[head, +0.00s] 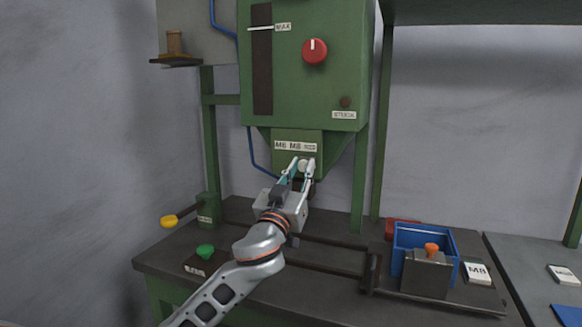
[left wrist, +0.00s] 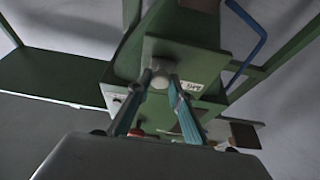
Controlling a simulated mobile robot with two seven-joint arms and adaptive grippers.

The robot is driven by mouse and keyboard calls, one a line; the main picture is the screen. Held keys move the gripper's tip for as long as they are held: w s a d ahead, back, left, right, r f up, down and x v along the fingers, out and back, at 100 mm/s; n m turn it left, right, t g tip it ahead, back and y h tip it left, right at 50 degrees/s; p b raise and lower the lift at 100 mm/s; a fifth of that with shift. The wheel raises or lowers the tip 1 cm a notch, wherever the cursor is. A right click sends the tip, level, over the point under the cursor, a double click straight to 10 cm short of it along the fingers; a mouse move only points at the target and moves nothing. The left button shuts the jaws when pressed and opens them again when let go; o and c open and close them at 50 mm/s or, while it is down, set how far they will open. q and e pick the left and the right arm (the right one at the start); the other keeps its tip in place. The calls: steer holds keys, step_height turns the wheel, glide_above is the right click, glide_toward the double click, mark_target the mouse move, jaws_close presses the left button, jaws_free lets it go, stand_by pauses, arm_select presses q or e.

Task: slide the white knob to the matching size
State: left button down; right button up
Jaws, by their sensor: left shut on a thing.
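The white knob (head: 303,165) sits on the lower front of the green machine, just below a label strip (head: 296,146) reading M6, M8 and a third size too small to read. My left gripper (head: 300,171) reaches up to it from below and is shut on it. In the left wrist view the white knob (left wrist: 160,80) shows between the two fingertips (left wrist: 158,88). The fingers partly hide the knob and the slot around it. A white card marked M8 (head: 479,272) lies on the bench at the right. My right gripper is not in view.

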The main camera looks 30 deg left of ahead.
arm_select(q)
steer(key=shift+d, duration=0.4)
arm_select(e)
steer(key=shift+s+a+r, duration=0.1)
arm_select(q)
steer(key=c, duration=1.8)
jaws_free()
steer(key=shift+d, duration=0.1)
steer(key=shift+c, duration=0.2)
steer(key=shift+w, duration=0.1)
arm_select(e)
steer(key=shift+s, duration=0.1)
arm_select(q)
steer(key=v, duration=1.2)
